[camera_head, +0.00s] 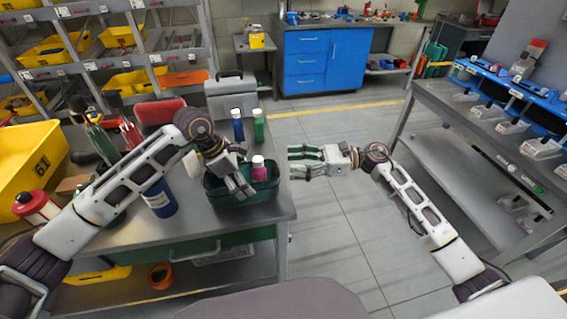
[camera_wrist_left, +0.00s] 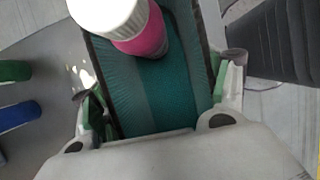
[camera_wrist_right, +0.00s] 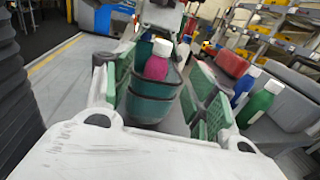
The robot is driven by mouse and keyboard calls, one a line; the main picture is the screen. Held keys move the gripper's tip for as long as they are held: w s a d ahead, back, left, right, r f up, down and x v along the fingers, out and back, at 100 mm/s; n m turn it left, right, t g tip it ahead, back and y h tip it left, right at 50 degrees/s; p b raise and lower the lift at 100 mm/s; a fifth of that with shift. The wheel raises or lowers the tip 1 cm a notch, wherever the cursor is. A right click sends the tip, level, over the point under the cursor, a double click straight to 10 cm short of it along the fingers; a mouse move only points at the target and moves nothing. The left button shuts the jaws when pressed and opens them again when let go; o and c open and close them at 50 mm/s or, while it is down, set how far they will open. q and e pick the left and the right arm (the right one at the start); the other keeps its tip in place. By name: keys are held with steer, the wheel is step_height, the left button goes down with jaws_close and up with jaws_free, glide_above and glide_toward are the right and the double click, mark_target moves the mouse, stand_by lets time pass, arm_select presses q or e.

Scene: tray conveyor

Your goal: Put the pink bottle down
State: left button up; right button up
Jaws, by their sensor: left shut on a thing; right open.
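The pink bottle (camera_head: 259,170) with a white cap stands upright in a dark green bin (camera_head: 262,193) at the right side of the grey workbench. The bottle also shows in the left wrist view (camera_wrist_left: 150,38) and the right wrist view (camera_wrist_right: 158,62). My left gripper (camera_head: 238,182) is at the bin; in the left wrist view its fingers (camera_wrist_left: 165,110) are on either side of the bin, shut on it, with the bottle apart from them. I cannot tell whether the bin rests on the bench. My right gripper (camera_head: 305,162) is open and empty, right of the bench, pointing toward the bin.
A blue bottle (camera_head: 238,126) and a green bottle (camera_head: 258,127) stand behind the bin. A larger blue container (camera_head: 160,199) stands left of it. A grey case (camera_head: 231,97) and a red bin (camera_head: 160,113) are further back. Floor is clear between the bench and the right-hand table (camera_head: 470,125).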

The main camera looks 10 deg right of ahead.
stand_by(0.3)
stand_by(0.4)
arm_select(q)
steer(key=o, duration=1.2)
steer(key=shift+r, duration=0.1)
steer(key=shift+v, duration=5.9)
steer(key=shift+s+a, duration=0.1)
